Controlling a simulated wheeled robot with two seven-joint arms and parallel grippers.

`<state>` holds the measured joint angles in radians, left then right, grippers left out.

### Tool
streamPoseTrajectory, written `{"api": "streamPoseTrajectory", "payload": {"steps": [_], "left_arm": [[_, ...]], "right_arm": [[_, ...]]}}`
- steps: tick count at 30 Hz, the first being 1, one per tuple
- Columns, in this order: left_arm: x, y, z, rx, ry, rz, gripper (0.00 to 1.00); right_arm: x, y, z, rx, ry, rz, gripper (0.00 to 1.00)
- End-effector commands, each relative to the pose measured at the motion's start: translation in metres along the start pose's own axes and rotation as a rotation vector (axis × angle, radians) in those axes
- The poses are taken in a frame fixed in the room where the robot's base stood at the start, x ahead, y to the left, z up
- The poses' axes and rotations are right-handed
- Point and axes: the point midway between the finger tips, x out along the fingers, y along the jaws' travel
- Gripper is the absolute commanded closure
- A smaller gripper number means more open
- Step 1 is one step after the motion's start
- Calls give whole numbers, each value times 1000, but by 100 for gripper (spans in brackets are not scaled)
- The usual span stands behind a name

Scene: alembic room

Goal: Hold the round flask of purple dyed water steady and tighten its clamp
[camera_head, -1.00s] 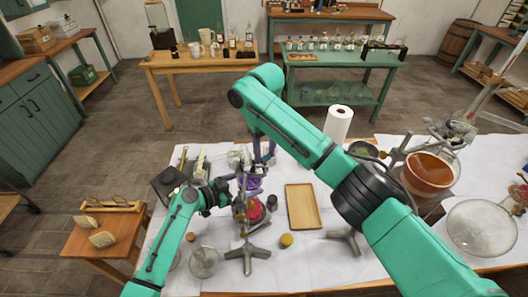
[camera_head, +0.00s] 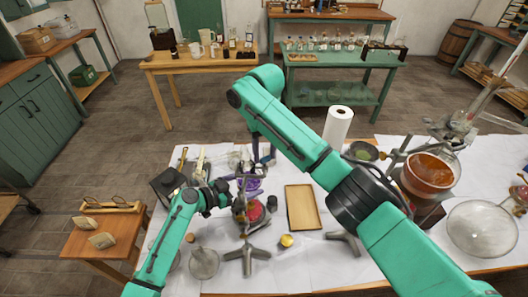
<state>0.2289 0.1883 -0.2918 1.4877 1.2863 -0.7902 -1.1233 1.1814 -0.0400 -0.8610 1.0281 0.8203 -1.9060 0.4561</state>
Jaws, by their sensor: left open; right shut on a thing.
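The round flask of purple dyed water (camera_head: 251,184) is small and partly hidden, on the stand at the middle left of the white-covered table. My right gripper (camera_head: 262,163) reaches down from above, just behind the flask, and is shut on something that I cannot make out. My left gripper (camera_head: 233,189) is open, close to the left of the flask and stand. The clamp is too small and covered to tell apart. A flask of red liquid (camera_head: 255,210) is in front of the purple one, above a grey tripod foot (camera_head: 247,252).
A wooden tray (camera_head: 303,207) and a small yellow jar (camera_head: 286,241) lie to the right. A glass funnel (camera_head: 204,262) is at front left, a dark box (camera_head: 166,184) at the left edge.

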Motion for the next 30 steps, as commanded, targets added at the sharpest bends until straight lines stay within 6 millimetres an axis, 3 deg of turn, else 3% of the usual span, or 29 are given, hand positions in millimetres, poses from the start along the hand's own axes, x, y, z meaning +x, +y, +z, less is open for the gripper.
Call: {"api": "streamPoseTrajectory", "payload": {"steps": [19,20,22,30], "left_arm": [[4,6,-5,2,11,15,0],[4,6,-5,2,11,15,0],[4,6,-5,2,11,15,0],[3,5,-5,3,10,13,0]], "right_arm": [[3,-4,1,-5,-6,-8,100],[3,-4,1,-5,-6,-8,50],[3,-4,1,-5,-6,-8,25],[1,-3,0,-4,-1,-6,25]]}}
